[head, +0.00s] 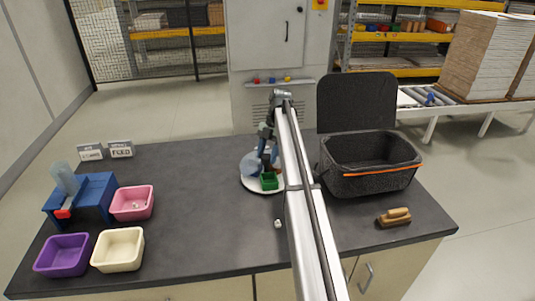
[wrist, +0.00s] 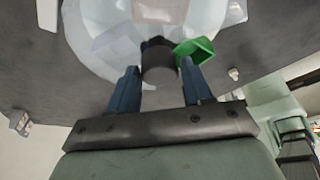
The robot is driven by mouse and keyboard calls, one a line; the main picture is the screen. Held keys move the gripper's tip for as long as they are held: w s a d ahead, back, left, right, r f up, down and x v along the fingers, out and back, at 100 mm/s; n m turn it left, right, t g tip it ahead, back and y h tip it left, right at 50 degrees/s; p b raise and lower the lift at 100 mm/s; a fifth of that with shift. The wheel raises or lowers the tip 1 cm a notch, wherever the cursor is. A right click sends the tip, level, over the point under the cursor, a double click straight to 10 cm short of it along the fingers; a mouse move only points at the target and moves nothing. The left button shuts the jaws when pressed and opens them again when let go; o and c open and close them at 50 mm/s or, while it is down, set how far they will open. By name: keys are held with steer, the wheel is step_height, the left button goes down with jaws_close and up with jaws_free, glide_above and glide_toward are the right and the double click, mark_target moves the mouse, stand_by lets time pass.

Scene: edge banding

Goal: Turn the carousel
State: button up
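The carousel (head: 248,183) is a round pale disc on the dark bench, with clear bluish-white parts and a green bin (head: 269,181) on its near side. My arm hides its right part. In the wrist view the carousel (wrist: 95,45) fills the top, with a dark round knob (wrist: 159,64) in front of it and the green bin (wrist: 195,50) to the right. My gripper (wrist: 159,68) has its two blue fingers apart, one on each side of the knob. The fingers are very close to it; I cannot tell whether they touch.
A black open-lidded crate (head: 370,165) stands right of the carousel, with a wooden-handled brush (head: 394,217) in front. Pink (head: 132,204), purple (head: 63,256) and cream (head: 118,250) bins and a blue stand (head: 82,200) are at left. A small white piece (head: 278,224) lies near my arm.

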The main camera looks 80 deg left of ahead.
steer(key=o, duration=0.3)
stand_by(0.4)
